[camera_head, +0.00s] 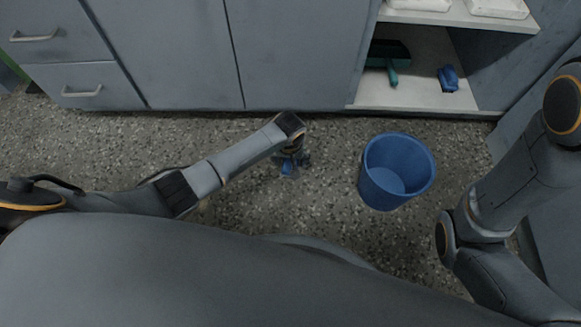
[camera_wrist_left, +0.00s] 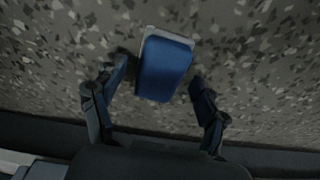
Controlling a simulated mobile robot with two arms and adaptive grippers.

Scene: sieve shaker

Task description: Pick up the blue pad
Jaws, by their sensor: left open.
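The blue pad (camera_wrist_left: 163,68) lies on the speckled floor in the left wrist view, a blue block with a pale grey edge at its far end. My left gripper (camera_wrist_left: 158,85) is open, with one finger on each side of the pad. The right finger looks apart from it; I cannot tell whether the left finger touches. In the head view, a little of the pad (camera_head: 288,169) shows under my left gripper (camera_head: 291,162), which mostly hides it. My right arm comes in at the right, but its gripper is out of view.
A blue bucket (camera_head: 397,172) stands on the floor to the right of my left gripper. Grey cabinets (camera_head: 180,55) line the back. An open shelf (camera_head: 425,95) holds a green dustpan or brush (camera_head: 390,57) and a blue brush-like item (camera_head: 448,78).

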